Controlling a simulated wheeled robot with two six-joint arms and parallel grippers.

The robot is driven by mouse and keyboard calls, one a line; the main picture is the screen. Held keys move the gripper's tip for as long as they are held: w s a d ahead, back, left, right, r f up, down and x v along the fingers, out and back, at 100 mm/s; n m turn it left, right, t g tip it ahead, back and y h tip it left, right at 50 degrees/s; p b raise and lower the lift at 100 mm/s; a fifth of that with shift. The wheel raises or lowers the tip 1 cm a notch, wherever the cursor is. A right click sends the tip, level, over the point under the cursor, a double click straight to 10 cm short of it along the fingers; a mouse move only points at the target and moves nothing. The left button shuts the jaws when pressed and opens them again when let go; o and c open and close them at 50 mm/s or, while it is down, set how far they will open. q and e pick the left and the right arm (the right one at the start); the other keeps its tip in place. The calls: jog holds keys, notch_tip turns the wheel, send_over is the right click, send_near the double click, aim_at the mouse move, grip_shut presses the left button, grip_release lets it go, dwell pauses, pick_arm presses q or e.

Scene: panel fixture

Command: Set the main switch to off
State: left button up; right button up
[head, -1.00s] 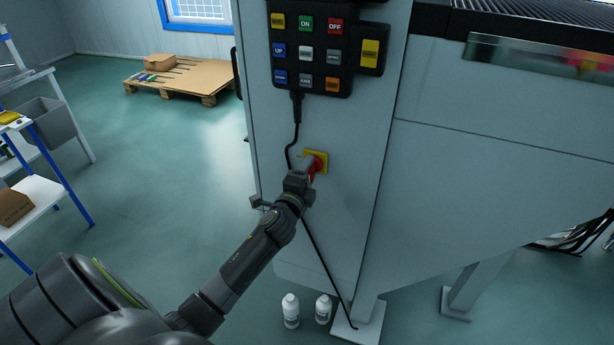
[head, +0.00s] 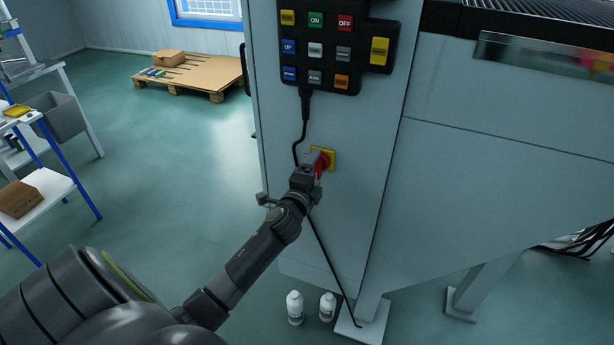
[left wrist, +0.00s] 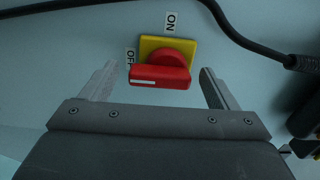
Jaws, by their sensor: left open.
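The main switch is a red handle (left wrist: 160,76) on a yellow plate (left wrist: 148,47), fixed to the grey cabinet side. In the left wrist view the bar of the handle lies level, and its white mark is at the left end, on the side of the OFF label (left wrist: 130,58). The ON label (left wrist: 171,21) is above the plate. My left gripper (left wrist: 158,70) is open, with one finger on each side of the handle and gaps to both. In the head view the gripper partly hides the switch (head: 322,163). My right gripper is not in view.
A black button panel (head: 318,48) hangs above the switch, with a cable (head: 299,135) running down beside it. Two white bottles (head: 295,308) stand on the floor by the cabinet foot (head: 365,322). A pallet (head: 190,78) and a shelf rack (head: 45,190) stand to the left.

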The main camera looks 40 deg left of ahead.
pick_arm(q)
jog(key=b+v, duration=0.1)
jog(key=v, duration=1.6)
jog(key=shift+s, duration=0.2)
jog(key=shift+a+f, duration=0.1)
jog(key=s+a+f+n+g+h, duration=0.1)
jog(key=s+f+n+g, duration=0.3)
jog(key=f, duration=1.3)
jog(key=s+f+n+g+h, duration=0.1)
jog(key=s+f+n+g, duration=0.25)
jog(key=f, duration=1.35)
jog(key=s+d+f+n+g, duration=0.1)
jog(key=s+f+n+g, duration=0.1)
jog(key=s+f, duration=0.4)
jog(key=s+d+f+n+g+h, duration=0.1)
jog(key=s+f+n+g, duration=0.2)
jog(key=s, duration=1)
jog(key=s+d+f+n+g, duration=0.2)
jog(key=s+f+n+g, duration=0.1)
jog(key=s+f, duration=0.6)
jog(key=shift+s+f+g, duration=0.25)
jog(key=shift+f+g, duration=0.1)
jog(key=shift+f, duration=0.1)
